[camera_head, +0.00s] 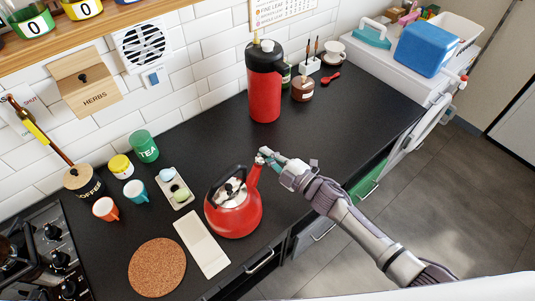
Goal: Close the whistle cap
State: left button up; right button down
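A red kettle (233,212) with a black handle stands on the black worktop in the head view. Its spout (253,176) points up and to the right, toward the back of the worktop. The whistle cap is at the spout's tip, largely hidden and too small to tell its angle. My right gripper (264,155) is at the spout's tip, with its fingers right by the cap. I cannot tell whether the fingers touch the cap or how far apart they are. My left gripper is not in view.
A tall red flask (264,90) stands behind the spout. A white spoon rest (202,244) and a round cork mat (157,267) lie left of the kettle. Cups (105,209), jars and an egg tray (174,190) stand farther left. The worktop's front edge runs beneath my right arm.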

jog(key=c, duration=1.3)
grip_release()
jog(key=shift+c, duration=0.2)
jog(key=v, duration=1.2)
